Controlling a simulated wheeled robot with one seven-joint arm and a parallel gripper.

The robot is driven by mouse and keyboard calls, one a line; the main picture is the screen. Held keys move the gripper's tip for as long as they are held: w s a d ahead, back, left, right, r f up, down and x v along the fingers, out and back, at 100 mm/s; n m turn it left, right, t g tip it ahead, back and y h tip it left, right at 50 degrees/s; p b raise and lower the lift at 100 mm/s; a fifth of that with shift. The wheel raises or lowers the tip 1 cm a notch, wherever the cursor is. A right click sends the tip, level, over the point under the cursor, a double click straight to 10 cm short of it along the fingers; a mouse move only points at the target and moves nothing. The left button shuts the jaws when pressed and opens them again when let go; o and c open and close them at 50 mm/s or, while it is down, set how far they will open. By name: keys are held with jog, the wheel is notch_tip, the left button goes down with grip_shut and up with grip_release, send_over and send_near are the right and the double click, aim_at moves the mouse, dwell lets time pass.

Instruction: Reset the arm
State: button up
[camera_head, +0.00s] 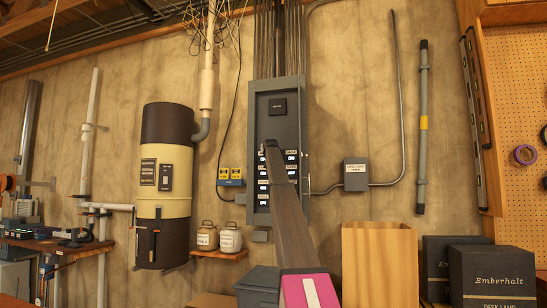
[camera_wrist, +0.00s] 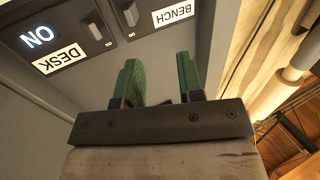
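My gripper (camera_wrist: 159,78) shows in the wrist view with its two green fingers apart and nothing between them. It is close to the grey breaker panel (camera_head: 262,110), whose face fills the left of the wrist view. There, upside-down labels read DESK (camera_wrist: 60,56) and BENCH (camera_wrist: 174,13), with a lit ON mark (camera_wrist: 38,36) above DESK. A switch lever (camera_wrist: 129,12) shows beside the BENCH label. I cannot tell whether the fingertips touch the panel. In the head view my arm rises to the panel and covers some breaker rows; the fingers are not clear there.
A wooden box (camera_head: 380,265) and dark Emberhalt boxes (camera_head: 495,280) stand at the lower right. A grey bin (camera_head: 258,288) is below the panel. A tank (camera_head: 165,190) and a small shelf (camera_head: 219,255) with two jugs are to the left. Conduit runs along the wall right of the panel.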

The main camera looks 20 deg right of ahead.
jog(key=shift+a+r, duration=0.2)
jog(key=shift+a, duration=0.1)
jog(key=shift+f, duration=0.1)
